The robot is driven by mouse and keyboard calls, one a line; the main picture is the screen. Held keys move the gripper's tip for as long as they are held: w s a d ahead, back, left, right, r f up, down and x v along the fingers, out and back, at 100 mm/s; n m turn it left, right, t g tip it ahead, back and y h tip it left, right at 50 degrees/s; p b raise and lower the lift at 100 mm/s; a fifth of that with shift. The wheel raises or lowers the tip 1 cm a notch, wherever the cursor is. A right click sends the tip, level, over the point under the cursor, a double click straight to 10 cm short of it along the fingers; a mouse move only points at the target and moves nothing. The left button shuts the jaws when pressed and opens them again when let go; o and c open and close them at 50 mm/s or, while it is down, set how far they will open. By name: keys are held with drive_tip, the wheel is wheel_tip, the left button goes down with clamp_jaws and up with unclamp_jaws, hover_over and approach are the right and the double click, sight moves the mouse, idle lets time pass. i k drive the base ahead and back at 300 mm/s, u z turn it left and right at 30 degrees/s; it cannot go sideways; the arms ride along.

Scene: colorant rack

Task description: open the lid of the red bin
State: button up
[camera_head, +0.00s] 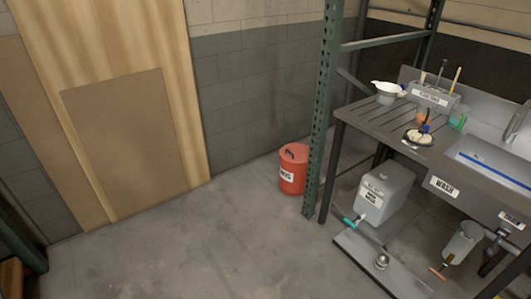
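The red bin (292,174) stands upright on the concrete floor against the grey block wall, just left of a green rack post. It is a round can with a white label on its front. Its red lid (294,152) sits on top and looks closed, with a dark handle on it. The post stands close to its right side. My gripper is not in view.
The green perforated rack post (321,120) rises right of the bin. A metal sink table (360,122) stands at right, with a grey jug (385,190) beneath and a low platform (352,255) in front. Floor (190,240) left of and before the bin is clear. A wooden door (125,110) is at left.

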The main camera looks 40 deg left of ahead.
sight(297, 154)
drive_tip(key=u, duration=1.6)
drive_tip(key=i, duration=1.6)
drive_tip(key=u, duration=0.15)
drive_tip(key=i, duration=2.1)
drive_tip(key=z, duration=0.25)
